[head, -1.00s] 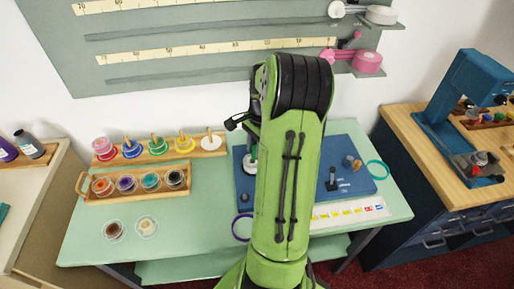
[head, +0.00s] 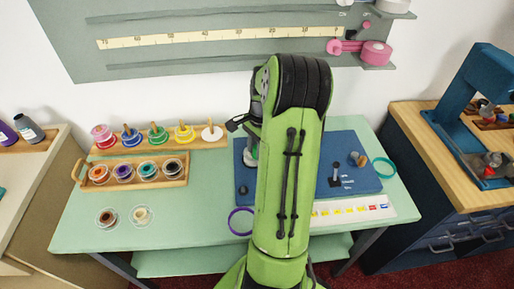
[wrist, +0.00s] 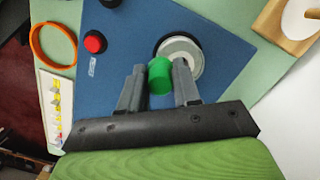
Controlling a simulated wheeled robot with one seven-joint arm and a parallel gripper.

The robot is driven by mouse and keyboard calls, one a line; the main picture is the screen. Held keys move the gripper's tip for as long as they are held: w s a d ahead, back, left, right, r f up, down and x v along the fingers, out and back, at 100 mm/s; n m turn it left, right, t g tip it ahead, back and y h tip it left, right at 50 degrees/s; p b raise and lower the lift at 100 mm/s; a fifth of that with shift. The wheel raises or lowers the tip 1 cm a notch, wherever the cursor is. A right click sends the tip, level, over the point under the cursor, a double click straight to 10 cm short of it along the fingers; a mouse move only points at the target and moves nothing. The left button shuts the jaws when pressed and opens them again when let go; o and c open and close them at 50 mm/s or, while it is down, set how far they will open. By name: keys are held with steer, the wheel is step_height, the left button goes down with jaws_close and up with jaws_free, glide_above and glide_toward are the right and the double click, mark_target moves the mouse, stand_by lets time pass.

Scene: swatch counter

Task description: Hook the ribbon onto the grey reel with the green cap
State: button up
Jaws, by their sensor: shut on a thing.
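The grey reel (wrist: 186,50) stands on the blue mat (wrist: 122,22); in the head view a part of it (head: 250,158) shows at the left edge of my arm. The green cap (wrist: 160,77) is a short cylinder in front of the reel in the wrist view. My gripper (wrist: 157,78) has one finger on each side of the cap and is shut on it. My arm hides most of this spot in the head view. I cannot make out a ribbon for certain.
An orange ring (wrist: 35,42) shows in the wrist view.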

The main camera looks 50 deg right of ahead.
steer(key=shift+s+a+f+b, duration=0.2)
steer(key=shift+s+f+b, duration=0.05)
steer(key=shift+f, duration=0.3)
steer(key=shift+s+a+f+b, duration=0.2)
steer(key=shift+s+f+b, duration=0.05)
steer(key=shift+f, duration=0.25)
stand_by(1.6)
steer(key=shift+r, duration=0.15)
steer(key=r+p, duration=0.1)
steer(key=p, duration=0.1)
steer(key=r+p, duration=0.1)
steer(key=shift+w+d+r, duration=0.3)
steer(key=shift+w+d, duration=0.1)
step_height(320, 180, up, 2)
steer(key=shift+a+r+p, duration=0.1)
steer(key=shift+r+p, duration=0.1)
steer(key=shift+p, duration=0.75)
steer(key=shift+f, duration=0.1)
steer(key=shift+w, duration=0.1)
